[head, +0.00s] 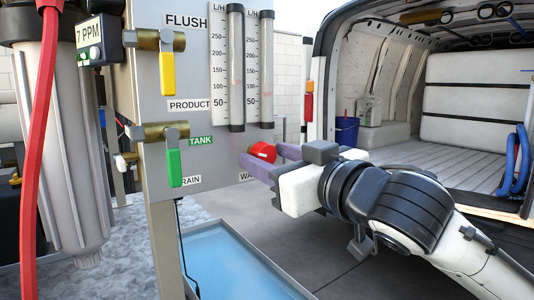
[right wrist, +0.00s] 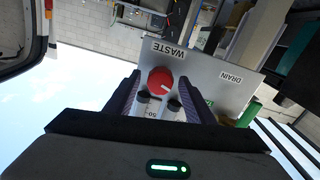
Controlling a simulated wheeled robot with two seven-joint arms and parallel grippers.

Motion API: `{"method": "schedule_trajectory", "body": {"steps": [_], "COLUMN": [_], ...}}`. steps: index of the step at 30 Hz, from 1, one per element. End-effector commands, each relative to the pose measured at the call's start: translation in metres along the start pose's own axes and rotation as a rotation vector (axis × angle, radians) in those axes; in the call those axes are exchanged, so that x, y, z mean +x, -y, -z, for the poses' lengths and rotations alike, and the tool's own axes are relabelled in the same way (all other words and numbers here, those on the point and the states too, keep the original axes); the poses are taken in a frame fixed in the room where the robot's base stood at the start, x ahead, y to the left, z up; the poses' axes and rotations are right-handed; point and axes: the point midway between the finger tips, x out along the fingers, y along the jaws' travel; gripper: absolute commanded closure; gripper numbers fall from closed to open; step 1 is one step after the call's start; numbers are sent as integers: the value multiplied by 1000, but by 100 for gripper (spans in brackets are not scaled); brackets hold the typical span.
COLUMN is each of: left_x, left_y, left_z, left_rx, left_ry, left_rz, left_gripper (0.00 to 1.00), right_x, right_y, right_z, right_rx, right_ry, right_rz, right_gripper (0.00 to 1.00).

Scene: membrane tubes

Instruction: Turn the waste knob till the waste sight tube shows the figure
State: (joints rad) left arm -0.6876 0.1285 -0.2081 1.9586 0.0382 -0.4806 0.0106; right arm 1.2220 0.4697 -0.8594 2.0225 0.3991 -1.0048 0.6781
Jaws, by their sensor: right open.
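The red waste knob (head: 263,152) is on the lower right of the grey panel, above a partly hidden label starting "WA". In the right wrist view the knob (right wrist: 160,80) shows a white pointer line, under the word WASTE. My right gripper (head: 260,156) is open, its purple fingers on either side of the knob; I cannot tell if they touch it. Two clear sight tubes with L/H scales stand above: a left one (head: 236,60) and a right one (head: 266,60), likely the waste one. Faint reddish marks show inside; their exact readings are unclear. My left gripper is out of view.
Yellow (head: 167,73) and green (head: 174,167) valve handles are left of the tubes. A filter housing (head: 60,150) with a red hose (head: 45,120) stands at far left. A blue tray (head: 225,262) lies below. An open van (head: 430,100) is behind my right arm.

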Motion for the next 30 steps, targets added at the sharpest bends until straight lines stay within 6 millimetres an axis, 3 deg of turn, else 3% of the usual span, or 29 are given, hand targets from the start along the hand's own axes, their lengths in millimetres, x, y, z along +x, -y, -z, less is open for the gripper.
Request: {"method": "schedule_trajectory", "body": {"steps": [4, 12, 13, 20, 30], "left_x": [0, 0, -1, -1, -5], "left_y": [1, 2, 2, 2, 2], "left_z": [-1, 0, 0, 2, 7], "left_rx": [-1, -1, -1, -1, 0], "left_ry": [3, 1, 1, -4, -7], "left_rz": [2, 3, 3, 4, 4], "left_gripper": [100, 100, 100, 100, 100], "right_x": [11, 12, 12, 12, 12], "right_y": [0, 0, 0, 0, -1], "right_z": [0, 0, 0, 0, 1], "right_rx": [0, -1, -1, 0, -47], "right_ry": [0, -1, -1, -1, -3], "right_rz": [1, 1, 1, 0, -2], "right_gripper": [51, 51, 53, 91, 91]}}
